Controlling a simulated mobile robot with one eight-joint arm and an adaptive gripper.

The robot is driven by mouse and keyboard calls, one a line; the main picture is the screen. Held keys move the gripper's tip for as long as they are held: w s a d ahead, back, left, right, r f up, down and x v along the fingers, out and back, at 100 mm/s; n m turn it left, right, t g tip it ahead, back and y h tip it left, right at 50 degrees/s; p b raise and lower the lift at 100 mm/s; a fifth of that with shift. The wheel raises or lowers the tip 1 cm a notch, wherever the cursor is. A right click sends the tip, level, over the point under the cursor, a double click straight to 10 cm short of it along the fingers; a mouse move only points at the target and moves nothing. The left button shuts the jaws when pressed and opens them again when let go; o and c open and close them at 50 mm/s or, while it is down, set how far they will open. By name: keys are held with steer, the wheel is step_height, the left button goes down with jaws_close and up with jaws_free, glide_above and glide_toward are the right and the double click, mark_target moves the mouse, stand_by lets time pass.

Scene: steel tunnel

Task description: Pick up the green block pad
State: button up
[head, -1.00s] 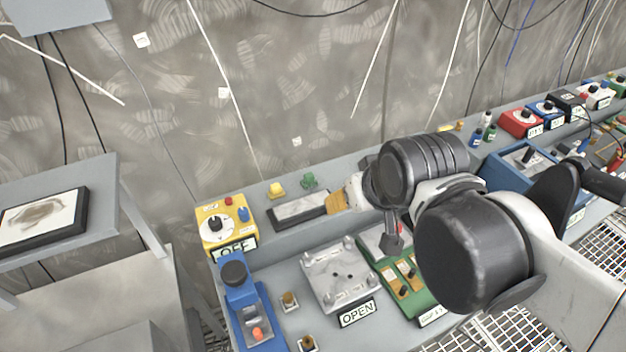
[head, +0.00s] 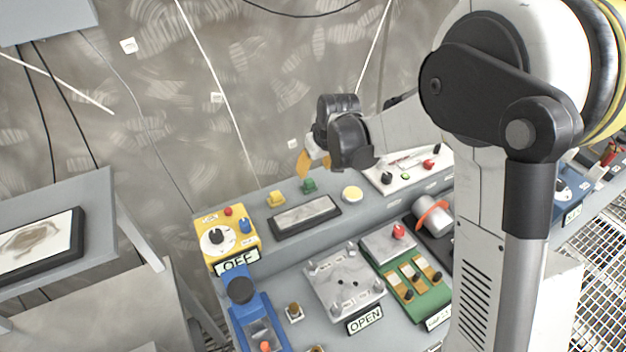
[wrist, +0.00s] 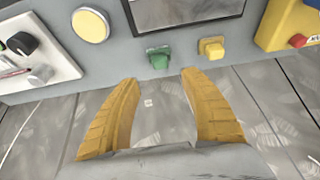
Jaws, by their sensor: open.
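The green block pad (head: 309,186) is a small green piece on the back shelf of the bench, between a yellow block and a round cream disc. It also shows in the wrist view (wrist: 159,58), just beyond the fingertips and centred slightly left of the gap between them. My gripper (head: 313,163) has yellow-orange fingers, spread open and empty, and is above and behind the green block near the wall. In the wrist view my gripper (wrist: 158,76) points at the shelf edge. I cannot tell the exact distance to the block.
A yellow block (head: 276,199) sits close beside the green one. A framed grey plate (head: 306,215), a cream disc (head: 352,193), a yellow control box (head: 226,238) and a white panel (head: 408,168) stand around it. The wall is close behind the shelf.

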mark_target(309, 181)
steer(key=b+x, duration=0.2)
steer(key=x, duration=0.8)
steer(key=shift+f, duration=0.1)
steer(key=shift+s, duration=0.1)
steer(key=shift+c, duration=0.8)
steer(key=c, duration=0.9)
